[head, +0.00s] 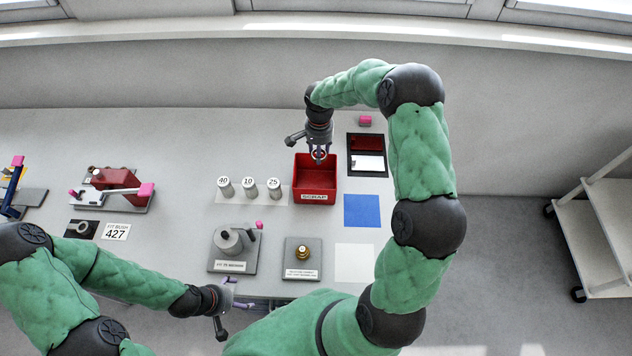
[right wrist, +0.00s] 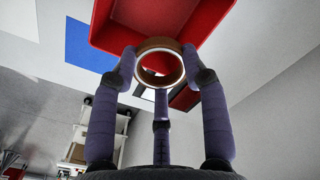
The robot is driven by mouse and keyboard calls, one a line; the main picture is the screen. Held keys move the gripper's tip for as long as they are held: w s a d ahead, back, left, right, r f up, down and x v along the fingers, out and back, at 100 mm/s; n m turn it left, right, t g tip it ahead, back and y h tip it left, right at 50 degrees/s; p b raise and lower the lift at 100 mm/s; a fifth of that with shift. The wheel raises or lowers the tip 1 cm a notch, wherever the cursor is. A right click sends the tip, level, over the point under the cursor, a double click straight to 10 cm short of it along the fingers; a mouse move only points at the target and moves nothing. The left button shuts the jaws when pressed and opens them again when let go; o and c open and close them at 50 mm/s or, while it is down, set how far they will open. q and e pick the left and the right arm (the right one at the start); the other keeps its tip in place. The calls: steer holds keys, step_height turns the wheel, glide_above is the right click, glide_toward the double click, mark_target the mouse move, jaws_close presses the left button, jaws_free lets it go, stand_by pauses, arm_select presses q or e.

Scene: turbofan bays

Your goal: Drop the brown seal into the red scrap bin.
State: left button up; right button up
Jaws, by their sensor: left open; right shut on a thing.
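The brown seal (right wrist: 160,45) is a ring held between the fingers of my right gripper (right wrist: 160,70) in the right wrist view. The red scrap bin (right wrist: 110,38) lies beyond the seal there. In the head view the red scrap bin (head: 316,190), labelled SCRAP, stands on the table, and my right gripper (head: 319,156) is over its back part. The seal is too small to make out clearly in the head view. My left gripper (head: 240,292) is open and empty at the table's front edge, away from the bin.
Several numbered cylinders (head: 250,188) stand left of the bin. A black tray (head: 367,172) and a blue square (head: 362,210) lie to its right. A grey fixture (head: 234,245) and a plate with a brass part (head: 302,255) are in front. A trolley (head: 600,225) stands at right.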

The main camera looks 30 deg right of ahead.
steer(key=shift+f, duration=0.55)
steer(key=o, duration=1)
step_height(320, 180, up, 12)
steer(key=shift+r, duration=0.1)
